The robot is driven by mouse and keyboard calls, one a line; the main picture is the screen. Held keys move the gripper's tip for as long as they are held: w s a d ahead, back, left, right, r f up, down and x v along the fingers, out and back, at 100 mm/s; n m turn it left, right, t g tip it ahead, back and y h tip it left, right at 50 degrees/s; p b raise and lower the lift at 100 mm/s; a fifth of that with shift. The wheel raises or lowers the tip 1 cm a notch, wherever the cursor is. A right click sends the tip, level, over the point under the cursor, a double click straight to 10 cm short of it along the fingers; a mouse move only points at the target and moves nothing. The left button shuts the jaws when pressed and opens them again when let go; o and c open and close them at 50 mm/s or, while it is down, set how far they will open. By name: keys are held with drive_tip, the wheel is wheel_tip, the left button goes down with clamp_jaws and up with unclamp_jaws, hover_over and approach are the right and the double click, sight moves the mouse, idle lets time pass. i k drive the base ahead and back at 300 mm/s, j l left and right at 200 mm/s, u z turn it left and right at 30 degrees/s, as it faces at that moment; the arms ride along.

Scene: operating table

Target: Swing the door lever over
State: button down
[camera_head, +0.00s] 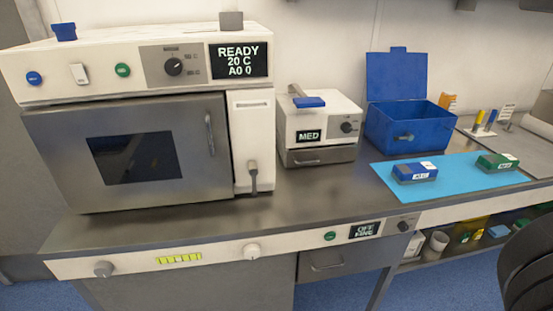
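The large sterilizer (90,58) stands on the left of the counter, its display reading READY, 20 C. Its grey door (205,180) with a dark window looks shut. A vertical handle (210,134) is on the door's right side. The door lever (253,178) is a small grey lever low on the white panel right of the door; it hangs about straight down from its pivot. Nothing touches it. My gripper is not in view.
A small white device (318,125) marked MED stands right of the sterilizer. Beyond it are an open blue box (392,132) and a light blue mat (450,175) with a blue block (414,172) and a green block (496,162). The counter (300,205) before the lever is clear.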

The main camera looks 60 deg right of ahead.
sight(252, 166)
drive_tip(key=i+l+z, duration=0.1)
drive_tip(key=z, duration=0.65)
